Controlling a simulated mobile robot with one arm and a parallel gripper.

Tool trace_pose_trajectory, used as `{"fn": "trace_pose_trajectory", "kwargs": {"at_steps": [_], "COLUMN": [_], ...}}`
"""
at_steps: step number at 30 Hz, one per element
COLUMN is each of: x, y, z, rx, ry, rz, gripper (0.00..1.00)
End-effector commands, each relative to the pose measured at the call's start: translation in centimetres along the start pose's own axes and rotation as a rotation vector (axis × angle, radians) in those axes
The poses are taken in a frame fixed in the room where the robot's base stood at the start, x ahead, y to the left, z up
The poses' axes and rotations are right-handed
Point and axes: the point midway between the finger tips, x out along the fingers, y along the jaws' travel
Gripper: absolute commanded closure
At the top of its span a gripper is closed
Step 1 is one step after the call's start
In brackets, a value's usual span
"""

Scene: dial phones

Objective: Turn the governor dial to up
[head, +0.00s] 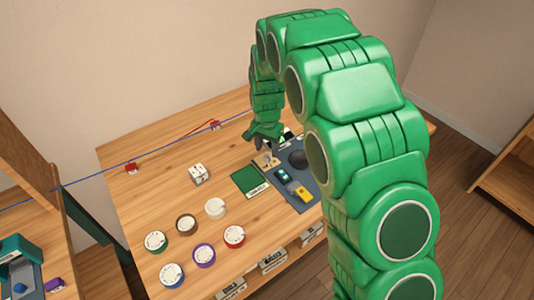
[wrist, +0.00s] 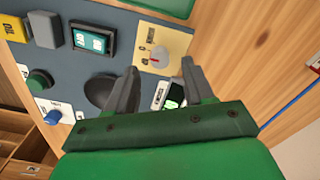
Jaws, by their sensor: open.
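A cream plate with a small round dial (wrist: 159,53) sits at the panel's edge in the wrist view. A short red mark shows on it, and its label is too small to read. In the head view the cream plate (head: 266,160) is just below my gripper (head: 262,143). My gripper (wrist: 160,66) is open, its two dark fingers apart on either side of the dial in the picture, with nothing between them. A green knob (wrist: 39,80) and a blue knob (wrist: 53,117) are also on the panel. I cannot tell by label which one is the governor dial.
The grey panel (wrist: 75,75) also holds a yellow switch (wrist: 14,28), a teal rocker (wrist: 90,41) and a dark round knob (wrist: 105,92). A green pad (head: 246,180) lies beside it. Several round dial phones, one red (head: 234,236), stand on the wooden table (head: 150,200).

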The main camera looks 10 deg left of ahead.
Motion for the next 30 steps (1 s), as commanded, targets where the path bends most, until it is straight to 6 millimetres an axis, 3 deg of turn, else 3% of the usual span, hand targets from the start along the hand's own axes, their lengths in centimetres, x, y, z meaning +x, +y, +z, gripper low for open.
{"fn": "trace_pose_trajectory", "kwargs": {"at_steps": [7, 17, 27, 30], "x": [3.0, 3.4, 3.4, 3.4], "y": [0.0, 0.0, 0.0, 0.0], "z": [0.1, 0.0, 0.0, 0.0], "rx": [-0.001, 0.0, 0.0, -0.001], "ry": [-0.002, 0.0, 0.0, 0.0], "rz": [0.001, 0.0, 0.0, 0.0], "gripper": [0.47, 0.49, 1.0, 1.0]}}
